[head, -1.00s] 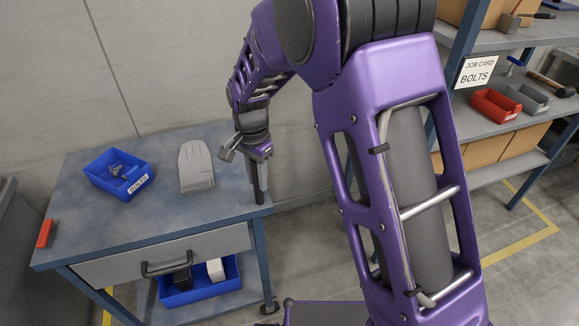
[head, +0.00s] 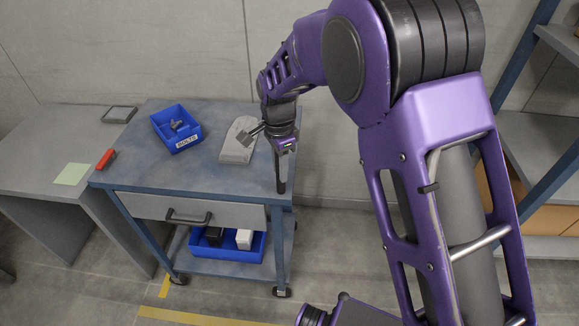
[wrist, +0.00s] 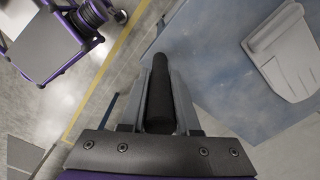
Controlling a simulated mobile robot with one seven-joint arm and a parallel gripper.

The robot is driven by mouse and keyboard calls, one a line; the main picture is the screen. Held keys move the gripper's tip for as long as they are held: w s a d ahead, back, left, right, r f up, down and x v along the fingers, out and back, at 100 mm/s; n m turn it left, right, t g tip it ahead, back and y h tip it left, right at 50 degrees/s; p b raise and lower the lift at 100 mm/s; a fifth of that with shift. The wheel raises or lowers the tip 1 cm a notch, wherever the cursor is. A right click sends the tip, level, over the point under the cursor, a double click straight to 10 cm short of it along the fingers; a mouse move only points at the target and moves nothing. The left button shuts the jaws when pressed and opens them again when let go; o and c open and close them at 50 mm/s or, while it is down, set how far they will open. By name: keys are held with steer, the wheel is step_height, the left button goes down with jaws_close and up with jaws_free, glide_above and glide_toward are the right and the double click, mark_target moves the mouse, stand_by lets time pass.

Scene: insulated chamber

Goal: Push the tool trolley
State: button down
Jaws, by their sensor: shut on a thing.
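The tool trolley (head: 215,184) is a blue-grey table on castors. It has a grey drawer with a dark pull (head: 188,217) and a lower shelf. A blue bolts bin (head: 177,141) and a grey moulded piece (head: 238,146) stand on its top. My gripper (head: 280,176) points down at the trolley's right edge. In the wrist view its fingers are shut on a black rounded bar (wrist: 160,85), which looks like the trolley's handle. How the bar joins the trolley is hidden.
A grey bench (head: 45,150) stands close to the trolley's left side, with a red-handled item (head: 105,159) near the gap. Shelving (head: 545,135) stands at the right. A yellow floor line (head: 205,318) runs in front. A wall (head: 150,50) is behind.

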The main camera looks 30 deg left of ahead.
stand_by(0.3)
steer(key=c, duration=0.7)
jaws_free()
steer(key=shift+o, duration=0.2)
steer(key=shift+r, duration=0.1)
step_height(320, 180, up, 17)
steer(key=p, duration=0.1)
steer(key=shift+r, duration=0.15)
